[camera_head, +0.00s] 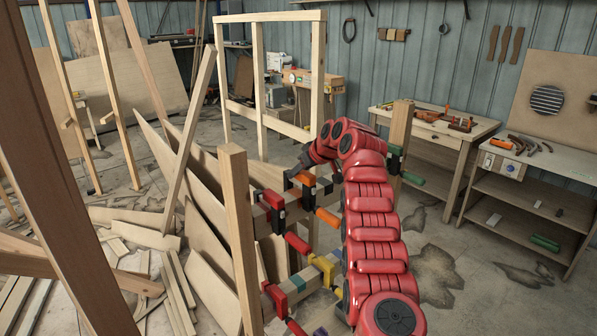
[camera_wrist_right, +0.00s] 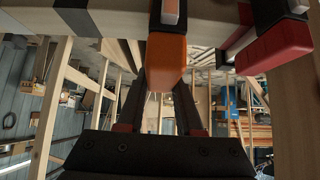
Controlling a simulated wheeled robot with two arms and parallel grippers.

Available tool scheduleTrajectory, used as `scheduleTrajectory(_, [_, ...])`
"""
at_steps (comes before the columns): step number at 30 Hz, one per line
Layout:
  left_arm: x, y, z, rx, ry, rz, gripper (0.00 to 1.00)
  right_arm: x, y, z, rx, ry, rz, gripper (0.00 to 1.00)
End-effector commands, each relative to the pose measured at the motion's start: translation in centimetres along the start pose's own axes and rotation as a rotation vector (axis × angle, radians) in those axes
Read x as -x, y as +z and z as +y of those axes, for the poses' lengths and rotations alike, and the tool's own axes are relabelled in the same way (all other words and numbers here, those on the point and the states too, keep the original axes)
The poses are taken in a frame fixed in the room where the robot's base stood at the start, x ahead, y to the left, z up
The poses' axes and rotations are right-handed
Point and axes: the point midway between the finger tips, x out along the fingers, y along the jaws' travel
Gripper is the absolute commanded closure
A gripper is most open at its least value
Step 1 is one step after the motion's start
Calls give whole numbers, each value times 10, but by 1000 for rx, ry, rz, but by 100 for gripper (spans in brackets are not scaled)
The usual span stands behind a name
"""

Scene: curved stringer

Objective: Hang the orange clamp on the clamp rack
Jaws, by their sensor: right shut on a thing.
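The orange clamp (camera_head: 327,217) shows an orange handle and dark jaw pieces at the upper rail of the clamp rack, right of a red clamp. In the right wrist view its orange handle (camera_wrist_right: 166,62) sits between my fingertips. My right gripper (camera_head: 304,168) is shut on it; my red arm hides part of the rack behind. The clamp rack has a near wooden post (camera_head: 238,240), a far post (camera_head: 400,125) and rails between them. I cannot tell whether the clamp rests on the rail or is only held against it. My left gripper is not in view.
Red clamps (camera_head: 275,215) hang close to the left of the orange one, with a yellow clamp (camera_head: 327,267) lower and a green clamp (camera_head: 411,179) by the far post. Curved boards and timber (camera_head: 205,235) crowd the left. Floor is clear to the right, before the benches (camera_head: 440,130).

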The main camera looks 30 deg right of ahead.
Motion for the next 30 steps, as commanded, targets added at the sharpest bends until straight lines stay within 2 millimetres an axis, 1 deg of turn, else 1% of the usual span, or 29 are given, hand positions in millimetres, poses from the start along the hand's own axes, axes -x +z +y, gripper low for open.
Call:
scheduleTrajectory(12, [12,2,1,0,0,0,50,-11,11,0,1,1,3,100])
scheduleTrajectory(24, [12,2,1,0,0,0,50,-12,12,0,1,1,3,100])
scheduleTrajectory(30, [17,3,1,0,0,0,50,-16,15,0,1,0,2,100])
